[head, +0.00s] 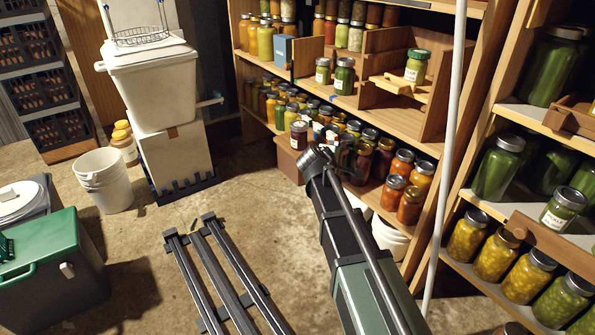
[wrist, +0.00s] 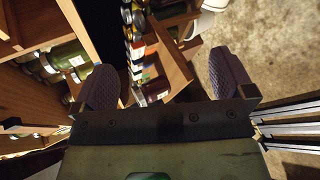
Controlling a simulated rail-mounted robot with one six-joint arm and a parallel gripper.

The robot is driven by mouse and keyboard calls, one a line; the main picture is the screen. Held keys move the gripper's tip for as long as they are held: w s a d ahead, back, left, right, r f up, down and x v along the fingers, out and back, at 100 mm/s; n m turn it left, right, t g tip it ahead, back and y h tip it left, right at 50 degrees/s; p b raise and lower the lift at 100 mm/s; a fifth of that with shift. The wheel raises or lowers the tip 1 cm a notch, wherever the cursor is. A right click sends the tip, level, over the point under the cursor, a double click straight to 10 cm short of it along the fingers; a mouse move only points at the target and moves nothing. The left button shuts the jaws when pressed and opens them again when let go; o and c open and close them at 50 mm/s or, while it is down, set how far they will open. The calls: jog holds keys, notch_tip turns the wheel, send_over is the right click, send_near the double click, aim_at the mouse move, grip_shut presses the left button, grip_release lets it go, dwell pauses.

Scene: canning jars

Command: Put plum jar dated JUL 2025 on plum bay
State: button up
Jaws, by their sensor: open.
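In the wrist view a dark jar with a pale label (wrist: 155,91) shows between the fingers, farther off. My gripper (head: 322,143) is at the shelf front in the head view. In the wrist view its two dark fingers (wrist: 166,82) are wide apart with nothing held. I cannot tell which bay is the plum bay.
Jars crowd the middle shelf (head: 365,128). Upper wooden bays hold green-lidded (head: 416,66) and green jars (head: 344,76). A pale pole (head: 447,150) stands right of my arm. A right-hand rack (head: 470,255) holds more jars. The floor (head: 255,200) left of my arm is partly clear.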

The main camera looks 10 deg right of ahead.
jog(key=w+a+f+n+t+b, duration=0.1)
jog(key=w+f+n+t+b, duration=0.25)
jog(key=w+f+n, duration=0.35)
jog(key=n+t+y+b, duration=0.3)
jog(key=n+t+y, duration=0.25)
jog(key=n, duration=1.05)
send_near(299, 132)
jog(key=w, duration=0.6)
jog(key=w+d, duration=0.1)
jog(key=w, duration=0.3)
jog(key=w+d, duration=0.1)
jog(key=w, duration=0.2)
jog(key=shift+w+f, duration=0.2)
jog(key=shift+s, duration=0.1)
jog(key=c, duration=1.2)
